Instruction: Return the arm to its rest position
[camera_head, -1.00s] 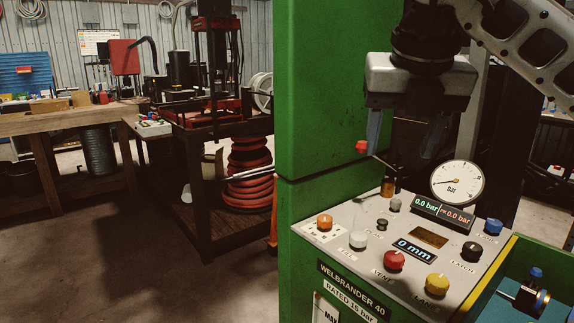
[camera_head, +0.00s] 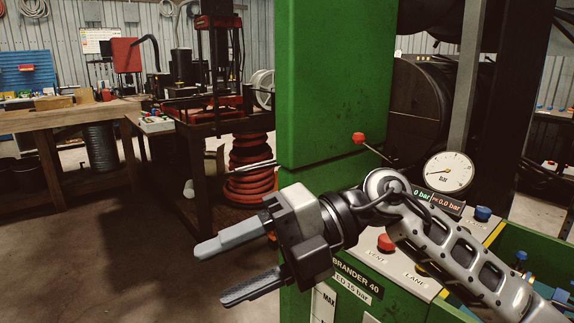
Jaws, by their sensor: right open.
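My right gripper (camera_head: 232,268) is in front of the left front edge of the green hose crimper (camera_head: 335,80). Its two grey fingers point left and stand apart, with nothing between them. My right arm (camera_head: 460,260) comes in from the lower right and crosses in front of the control panel (camera_head: 495,225), hiding much of it. A red-knobbed lever (camera_head: 358,138) sticks out above the panel, apart from the gripper. The round gauge (camera_head: 447,172) and a red button (camera_head: 386,242) show beside the arm. My left gripper is not in view.
A green bin (camera_head: 545,248) with blue-capped parts adjoins the panel at the right. A dark cart (camera_head: 190,190) with red coiled hose (camera_head: 252,165) stands behind at the left, near a wooden bench (camera_head: 70,118). The floor at lower left (camera_head: 110,265) is clear.

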